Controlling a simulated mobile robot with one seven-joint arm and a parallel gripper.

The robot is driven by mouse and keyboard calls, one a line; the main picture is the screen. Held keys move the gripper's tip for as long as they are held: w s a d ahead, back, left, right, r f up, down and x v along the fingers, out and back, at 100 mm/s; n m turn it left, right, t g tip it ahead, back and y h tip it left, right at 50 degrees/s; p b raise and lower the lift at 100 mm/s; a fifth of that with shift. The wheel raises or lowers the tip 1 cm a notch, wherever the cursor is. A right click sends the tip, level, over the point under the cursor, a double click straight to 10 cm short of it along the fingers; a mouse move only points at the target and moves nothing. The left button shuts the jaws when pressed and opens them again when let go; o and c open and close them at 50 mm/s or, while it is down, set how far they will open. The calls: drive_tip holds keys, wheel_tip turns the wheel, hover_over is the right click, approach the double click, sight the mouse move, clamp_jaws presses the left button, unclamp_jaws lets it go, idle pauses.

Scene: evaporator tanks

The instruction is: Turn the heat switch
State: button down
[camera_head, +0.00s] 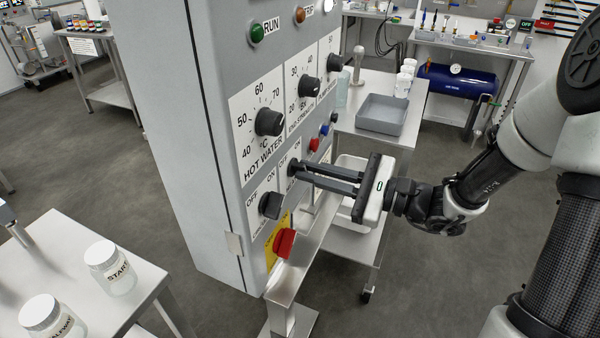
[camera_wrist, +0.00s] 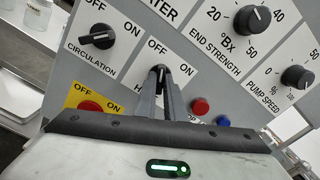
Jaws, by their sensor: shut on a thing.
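The heat switch (camera_wrist: 159,71) is a small black knob on the grey control panel, with OFF and ON printed around it. In the wrist view its white mark is up in the picture, nearer the OFF label than the ON label. Its name label is mostly covered by my fingers; only an H shows. My gripper (camera_head: 294,168) reaches the panel from the right, and its two long fingers are shut on the switch. In the head view the fingertips hide most of the switch.
The circulation switch (camera_head: 270,205) is left of and below my fingers. A red emergency knob (camera_head: 285,242) on yellow sits lower. The hot water dial (camera_head: 269,122) is above. Red (camera_wrist: 200,107) and blue (camera_wrist: 222,121) buttons are close on the right. A steel ledge (camera_head: 300,262) runs below.

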drive_tip(key=shift+f, duration=0.1)
drive_tip(key=shift+n+b, duration=1)
drive_tip(key=shift+n+b, duration=0.6)
drive_tip(key=shift+b, duration=0.1)
drive_tip(key=c, duration=1.8)
unclamp_jaws()
